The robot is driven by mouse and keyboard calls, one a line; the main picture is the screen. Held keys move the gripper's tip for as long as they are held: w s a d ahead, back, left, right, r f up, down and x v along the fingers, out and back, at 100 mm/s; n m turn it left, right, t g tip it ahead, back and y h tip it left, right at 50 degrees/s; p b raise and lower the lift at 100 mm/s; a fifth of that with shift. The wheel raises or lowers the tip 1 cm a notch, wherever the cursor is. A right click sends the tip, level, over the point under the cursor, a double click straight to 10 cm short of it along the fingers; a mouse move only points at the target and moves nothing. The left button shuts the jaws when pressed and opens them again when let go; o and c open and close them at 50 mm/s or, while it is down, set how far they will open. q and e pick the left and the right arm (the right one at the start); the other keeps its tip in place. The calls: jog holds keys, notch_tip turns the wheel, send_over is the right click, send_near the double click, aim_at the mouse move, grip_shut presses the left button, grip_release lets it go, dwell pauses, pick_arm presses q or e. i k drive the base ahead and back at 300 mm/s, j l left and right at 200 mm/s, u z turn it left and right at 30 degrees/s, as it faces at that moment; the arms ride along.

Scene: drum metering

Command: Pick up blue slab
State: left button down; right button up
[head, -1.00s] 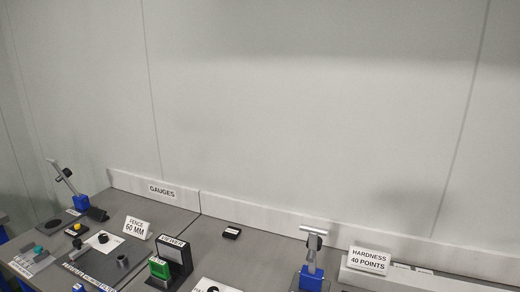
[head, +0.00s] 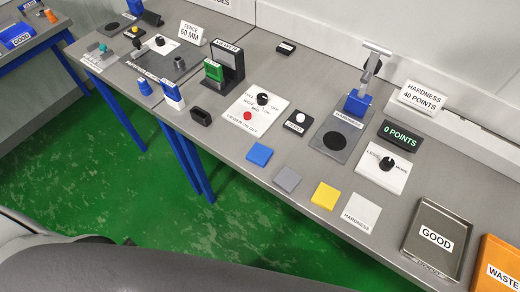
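The blue slab (head: 260,154) is a flat square piece lying on the grey table (head: 232,145) close to its front edge, in the head view. It is left of a grey slab (head: 287,179) and apart from it. Nothing covers it. Neither of my grippers shows in the head view.
A yellow slab (head: 325,196) and a white slab (head: 362,212) labelled HARDNESS continue the row. Behind stand a switch panel (head: 268,97) with knob and red button, and a hardness tester (head: 357,100). At right are a GOOD tray (head: 462,232) and an orange WASTE bin (head: 497,262).

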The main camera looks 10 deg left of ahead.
aim_at(259, 155)
jog(key=k+l+u, duration=0.2)
jog(key=u, duration=0.3)
jog(key=k+u, duration=0.5)
jog(key=i+l, duration=0.05)
jog(key=i, duration=0.05)
